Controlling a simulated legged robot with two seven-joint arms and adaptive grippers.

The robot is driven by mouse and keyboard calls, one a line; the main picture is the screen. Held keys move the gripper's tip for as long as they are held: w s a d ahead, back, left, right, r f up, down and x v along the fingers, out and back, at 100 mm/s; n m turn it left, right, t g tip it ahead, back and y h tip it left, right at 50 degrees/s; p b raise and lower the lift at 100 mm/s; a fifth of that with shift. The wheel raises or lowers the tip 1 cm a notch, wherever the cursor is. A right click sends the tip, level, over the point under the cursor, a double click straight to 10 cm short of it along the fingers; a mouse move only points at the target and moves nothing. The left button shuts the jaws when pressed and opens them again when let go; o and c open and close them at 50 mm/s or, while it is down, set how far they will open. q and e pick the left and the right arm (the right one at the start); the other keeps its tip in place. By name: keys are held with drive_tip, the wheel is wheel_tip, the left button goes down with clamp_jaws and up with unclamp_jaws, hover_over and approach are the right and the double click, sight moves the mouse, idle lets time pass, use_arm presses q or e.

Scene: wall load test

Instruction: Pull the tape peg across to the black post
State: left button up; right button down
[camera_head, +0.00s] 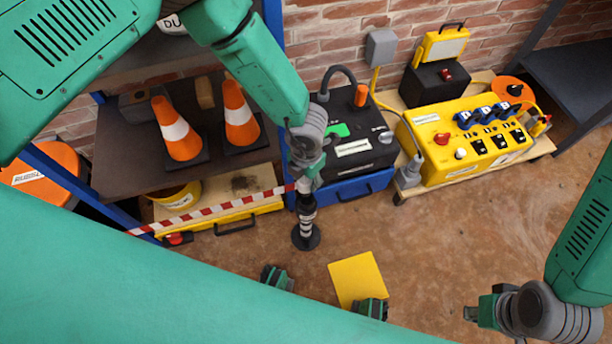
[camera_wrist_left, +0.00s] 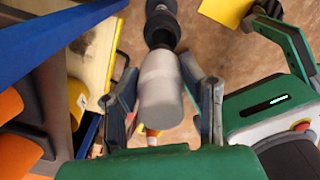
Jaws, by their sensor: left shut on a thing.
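My left gripper (camera_head: 306,182) is shut on the tape peg, a pale grey cylinder (camera_wrist_left: 160,95) between the two fingers in the left wrist view. Red-and-white tape (camera_head: 215,209) runs from the blue shelf upright at lower left up to this gripper. The black post (camera_head: 306,237), with a round base and pale bands, stands on the floor just below the gripper; its dark part also shows beyond the peg in the wrist view (camera_wrist_left: 160,22). I cannot tell whether peg and post touch. My right gripper (camera_head: 472,314) is at lower right, away from the post; its finger opening is unclear.
A shelf (camera_head: 115,165) with two orange cones (camera_head: 175,130) stands at left. A black case (camera_head: 355,145) on a blue drawer and a yellow socket box (camera_head: 465,140) stand behind the post. A yellow sheet (camera_head: 356,276) lies on the floor. The brown floor at right is clear.

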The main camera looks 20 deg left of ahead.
use_arm(q)
drive_tip(key=shift+d+f+b, duration=0.15)
drive_tip(key=shift+f+b, duration=0.5)
drive_tip(key=shift+f, duration=0.1)
drive_tip(key=shift+d+f+b, duration=0.1)
drive_tip(key=shift+f+b, duration=0.5)
drive_tip(key=shift+f, duration=0.15)
drive_tip(key=shift+a+f+b, duration=0.2)
drive_tip(key=shift+f+b, duration=0.55)
drive_tip(key=shift+f, duration=0.65)
drive_tip(key=shift+d, duration=0.1)
drive_tip(key=shift+f, duration=0.1)
drive_tip(key=shift+f, duration=0.2)
drive_tip(key=shift+f+b, duration=0.35)
